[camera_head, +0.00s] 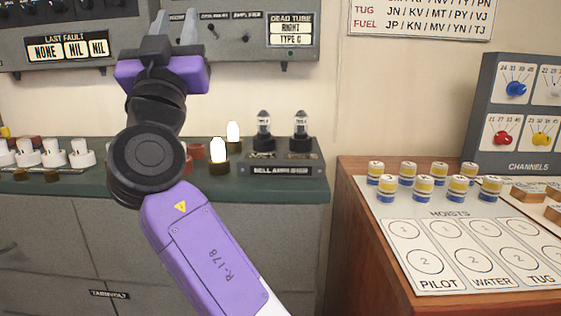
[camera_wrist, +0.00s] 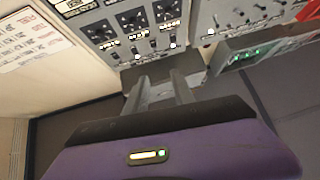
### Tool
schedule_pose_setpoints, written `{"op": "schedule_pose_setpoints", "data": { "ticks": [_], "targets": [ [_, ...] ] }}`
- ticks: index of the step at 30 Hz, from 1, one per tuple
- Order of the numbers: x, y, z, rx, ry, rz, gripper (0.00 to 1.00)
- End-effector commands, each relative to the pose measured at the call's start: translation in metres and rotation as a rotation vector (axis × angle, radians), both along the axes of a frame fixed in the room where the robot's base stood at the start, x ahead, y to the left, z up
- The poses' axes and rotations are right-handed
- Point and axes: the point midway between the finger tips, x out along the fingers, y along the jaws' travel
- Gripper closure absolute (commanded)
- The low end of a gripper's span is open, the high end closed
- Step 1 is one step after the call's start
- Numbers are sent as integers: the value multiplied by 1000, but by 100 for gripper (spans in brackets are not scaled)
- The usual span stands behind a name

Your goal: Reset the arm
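My gripper (camera_head: 174,24) is raised in front of the wall panel in the head view, above the green counter. Its purple body sits at the end of my arm, and its two grey fingers point up. In the wrist view the fingers of my gripper (camera_wrist: 158,84) stand apart with a gap between them. Nothing shows between them, so it is open and empty. It appears clear of the counter; the head view does not show how far it is from the wall panel.
The green counter (camera_head: 225,188) bears a tube holder (camera_head: 280,168) with two dark-based tubes, glowing tubes (camera_head: 219,151) and white pieces (camera_head: 53,153). At right, a wooden desk (camera_head: 372,255) bears several yellow-and-blue cylinders (camera_head: 457,188) and a CHANNELS panel (camera_head: 522,128). A grey wall panel (camera_head: 235,45) hangs behind.

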Motion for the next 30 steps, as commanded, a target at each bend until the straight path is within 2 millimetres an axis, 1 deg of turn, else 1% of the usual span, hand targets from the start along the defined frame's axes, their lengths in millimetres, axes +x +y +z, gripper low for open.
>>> {"op": "schedule_pose_setpoints", "data": {
  "ticks": [1,5,8,11,14,15,17,18,20,21,23,24,26,27,29,30],
  "targets": [
    [-2,4,-12,-26,10,21,70],
    [-4,9,-39,-78,32,61,70],
    [-6,10,-65,-110,51,90,70],
    [-9,7,-97,-140,75,119,70],
    [-13,1,-138,-168,106,151,70],
    [-17,-4,-157,-178,120,165,70],
    [-23,-11,-187,-191,142,183,70],
    [-28,-18,-205,-197,154,195,70],
    [-35,-29,-233,-203,175,209,70],
    [-42,-36,-250,-206,187,217,70],
    [-52,-48,-275,-207,206,227,70],
    [-59,-57,-291,-207,220,231,70],
    [-70,-71,-314,-204,240,236,70],
    [-79,-80,-329,-201,252,238,70],
    [-92,-94,-350,-196,271,239,70],
    [-101,-105,-363,-192,286,238,70]
  ]
}}
